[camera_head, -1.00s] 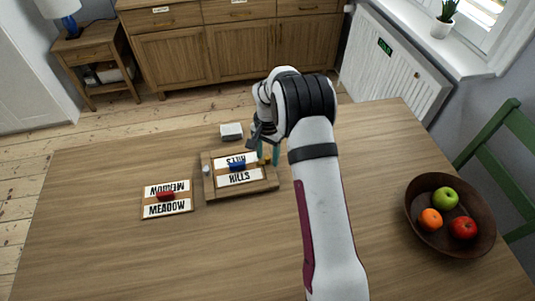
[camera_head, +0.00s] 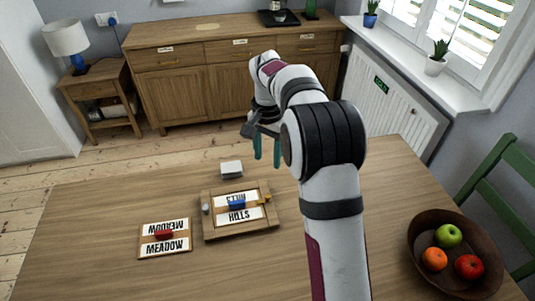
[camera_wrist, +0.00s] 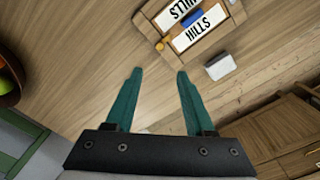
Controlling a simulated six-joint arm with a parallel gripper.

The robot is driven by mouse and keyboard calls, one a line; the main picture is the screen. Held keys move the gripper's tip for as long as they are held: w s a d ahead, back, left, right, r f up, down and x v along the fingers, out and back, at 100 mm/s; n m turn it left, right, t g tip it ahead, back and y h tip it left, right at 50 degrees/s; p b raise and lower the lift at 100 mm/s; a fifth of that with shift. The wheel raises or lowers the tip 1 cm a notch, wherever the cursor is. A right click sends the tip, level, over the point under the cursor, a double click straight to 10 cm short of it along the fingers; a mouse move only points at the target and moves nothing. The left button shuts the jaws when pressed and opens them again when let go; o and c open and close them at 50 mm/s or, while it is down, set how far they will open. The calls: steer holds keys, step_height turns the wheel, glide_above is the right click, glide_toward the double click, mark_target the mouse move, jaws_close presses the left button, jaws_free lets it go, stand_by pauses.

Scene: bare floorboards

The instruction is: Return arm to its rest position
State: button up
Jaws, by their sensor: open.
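My gripper (camera_head: 266,150) is above the far part of the wooden table (camera_head: 330,225), its teal fingers pointing down. In the wrist view my gripper (camera_wrist: 155,100) has its two fingers spread apart with nothing between them. My arm rises from the bottom of the head view and bends at a black joint. The gripper is clear of the HILLS board.
A wooden tray (camera_head: 208,232) holds the HILLS board (camera_head: 238,215) with a blue handle. The MEADOW board (camera_head: 164,246) with a red handle lies left of it. A small white block (camera_head: 231,169) sits behind. A fruit bowl (camera_head: 484,283) stands at right.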

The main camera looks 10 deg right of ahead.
stand_by(0.3)
steer(key=s+a+r+n, duration=0.1)
steer(key=s+r, duration=0.2)
steer(key=s, duration=0.4)
steer(key=s+a+r, duration=0.1)
steer(key=s+r, duration=0.3)
steer(key=s, duration=0.3)
steer(key=s+a+f+n+y, duration=0.1)
steer(key=s+f, duration=0.1)
steer(key=s, duration=0.8)
steer(key=s+a+f+n, duration=0.1)
steer(key=s, duration=1)
steer(key=shift+s+a+f+y, duration=0.2)
steer(key=shift+a+f+y, duration=0.1)
steer(key=shift+f+y, duration=0.1)
